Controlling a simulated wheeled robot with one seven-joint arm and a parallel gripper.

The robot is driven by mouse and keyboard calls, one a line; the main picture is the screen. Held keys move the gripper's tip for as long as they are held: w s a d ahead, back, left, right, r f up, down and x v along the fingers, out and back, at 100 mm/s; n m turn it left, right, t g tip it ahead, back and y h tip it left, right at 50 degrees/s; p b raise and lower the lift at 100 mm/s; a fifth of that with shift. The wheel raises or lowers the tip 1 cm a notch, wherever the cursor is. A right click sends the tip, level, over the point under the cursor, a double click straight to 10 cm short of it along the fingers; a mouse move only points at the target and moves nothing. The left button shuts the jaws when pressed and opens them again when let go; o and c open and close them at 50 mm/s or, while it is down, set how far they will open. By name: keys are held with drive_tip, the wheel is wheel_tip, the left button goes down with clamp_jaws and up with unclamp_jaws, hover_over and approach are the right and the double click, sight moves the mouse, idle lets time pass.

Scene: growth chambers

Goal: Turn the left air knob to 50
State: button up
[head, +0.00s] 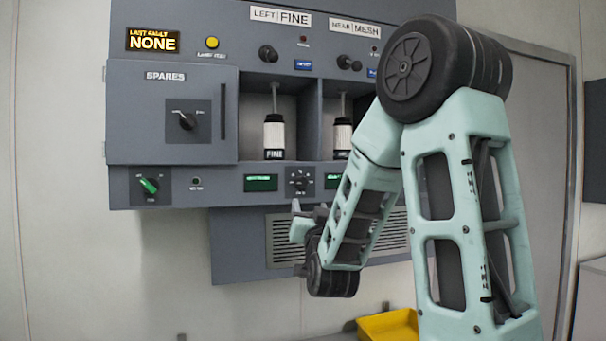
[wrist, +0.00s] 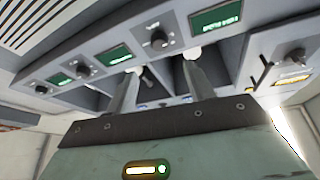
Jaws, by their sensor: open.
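In the head view, a dark dial knob (head: 300,181) with a ring of marks sits on the lower strip, between two green displays. Its label is too small to read, so I cannot tell if it is the left air knob. My gripper (head: 305,215) is below that strip, near the vent grille. In the wrist view, the two fingers of my gripper (wrist: 161,72) are apart with nothing between them. Dial knobs (wrist: 157,40) and (wrist: 82,70) show beyond them on the strip, apart from the fingers. Their settings are unreadable.
A SPARES door (head: 172,115) with a knob and a green selector knob (head: 150,186) are at left. White FINE cartridge (head: 274,135) stands in a bay. My arm hides the panel's right side. A yellow bin (head: 389,326) is below.

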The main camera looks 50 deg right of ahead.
sight(302, 184)
drive_tip(key=p+x, duration=0.5)
drive_tip(key=x, duration=0.7)
drive_tip(key=shift+s, duration=0.1)
drive_tip(key=c, duration=1)
